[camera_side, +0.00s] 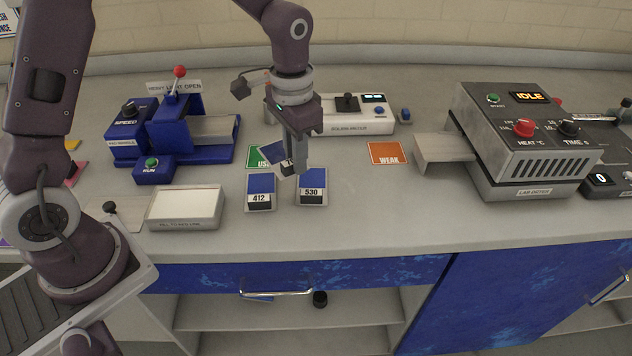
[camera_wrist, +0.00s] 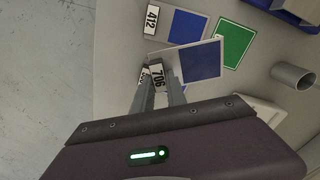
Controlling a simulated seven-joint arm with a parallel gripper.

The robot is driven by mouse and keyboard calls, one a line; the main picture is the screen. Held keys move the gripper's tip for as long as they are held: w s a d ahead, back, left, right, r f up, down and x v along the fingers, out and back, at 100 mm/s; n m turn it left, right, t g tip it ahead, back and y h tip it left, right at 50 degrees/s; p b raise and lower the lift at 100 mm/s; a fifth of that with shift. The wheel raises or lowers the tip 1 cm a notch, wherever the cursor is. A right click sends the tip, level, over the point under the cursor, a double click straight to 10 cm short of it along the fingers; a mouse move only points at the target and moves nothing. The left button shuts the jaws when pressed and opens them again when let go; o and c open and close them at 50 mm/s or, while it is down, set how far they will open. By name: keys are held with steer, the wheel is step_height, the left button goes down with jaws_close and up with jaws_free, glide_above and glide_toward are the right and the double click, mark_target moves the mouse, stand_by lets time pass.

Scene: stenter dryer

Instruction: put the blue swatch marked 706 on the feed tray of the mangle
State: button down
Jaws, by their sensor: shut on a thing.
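My gripper (camera_side: 297,168) is shut on the blue swatch marked 706 (camera_side: 273,152), holding it tilted above the counter. In the wrist view the fingertips (camera_wrist: 160,88) pinch its white end with the label 706, and its blue face (camera_wrist: 201,61) extends beyond them. The mangle (camera_side: 165,130) is the blue machine at the left in the side view, with a red-knobbed lever and a SPEED knob. A flat grey tray (camera_side: 213,128) sits on its right side and looks empty. My gripper is to the right of the mangle and nearer the counter front.
Swatches 412 (camera_side: 260,192) and 530 (camera_side: 312,187) lie on the counter below my gripper. A green card (camera_side: 256,157) lies partly hidden behind the held swatch. An orange WEAK card (camera_side: 387,153) and the lab dryer (camera_side: 525,140) are to the right. A white-topped box (camera_side: 186,207) stands in front of the mangle.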

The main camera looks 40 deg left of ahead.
mark_target(354, 237)
steer(key=d+r+m, duration=0.3)
steer(key=d+m, duration=0.3)
steer(key=d, duration=0.9)
steer(key=f, duration=0.9)
steer(key=shift+s+d, duration=0.15)
steer(key=shift+s, duration=0.25)
steer(key=shift+f, duration=0.1)
steer(key=shift+f, duration=0.1)
steer(key=c, duration=1.3)
jaws_free()
steer(key=shift+c, duration=0.2)
